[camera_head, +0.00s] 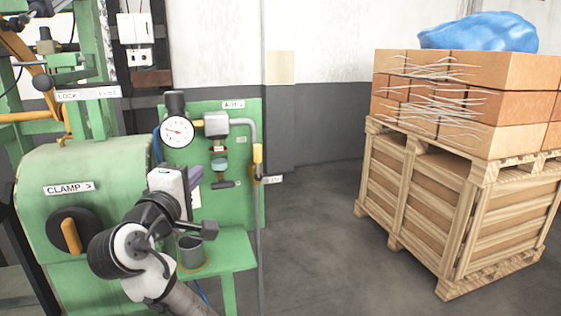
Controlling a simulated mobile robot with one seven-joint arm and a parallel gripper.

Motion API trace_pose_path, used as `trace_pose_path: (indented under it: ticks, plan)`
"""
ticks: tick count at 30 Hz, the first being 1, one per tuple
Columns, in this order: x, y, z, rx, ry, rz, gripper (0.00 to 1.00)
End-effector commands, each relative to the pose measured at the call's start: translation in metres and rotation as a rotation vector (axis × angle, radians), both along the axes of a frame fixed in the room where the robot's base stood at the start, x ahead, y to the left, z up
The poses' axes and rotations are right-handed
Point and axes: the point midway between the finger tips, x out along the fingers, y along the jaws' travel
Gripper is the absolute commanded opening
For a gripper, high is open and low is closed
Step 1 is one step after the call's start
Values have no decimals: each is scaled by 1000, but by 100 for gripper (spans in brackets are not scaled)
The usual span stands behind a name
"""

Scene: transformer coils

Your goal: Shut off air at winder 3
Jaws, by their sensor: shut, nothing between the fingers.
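A green panel (249,112) carries the air fittings, under a small white label (233,104) too small to read surely. A grey pipe (242,122) bends from the fittings and runs down the panel's right edge. A yellow lever (257,157) stands upright along this pipe. A round pressure gauge (177,132) and a grey regulator block (216,124) with a bowl below are left of it. My gripper (195,179) is in front of the panel, left of and apart from the yellow lever. Its fingers are shut and empty, and partly hidden by its white body.
A green machine with a CLAMP label (69,188) and an orange-handled knob (70,236) stands left. A grey cup (191,252) sits on a green shelf (236,250) near my arm. A wooden crate (415,190) with boxes stands right. Open floor lies between.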

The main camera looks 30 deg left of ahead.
Motion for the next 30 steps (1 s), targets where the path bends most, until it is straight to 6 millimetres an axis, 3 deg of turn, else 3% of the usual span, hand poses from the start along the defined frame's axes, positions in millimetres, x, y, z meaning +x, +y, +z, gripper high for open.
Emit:
trace_pose_path:
  ticks: [8, 22, 30]
  plan:
    - [14, -7, -8, -80, 42, -86, 0]
    - [104, 18, -7, -79, 43, -85, 0]
    - [132, 1, -9, -76, 41, -82, 0]
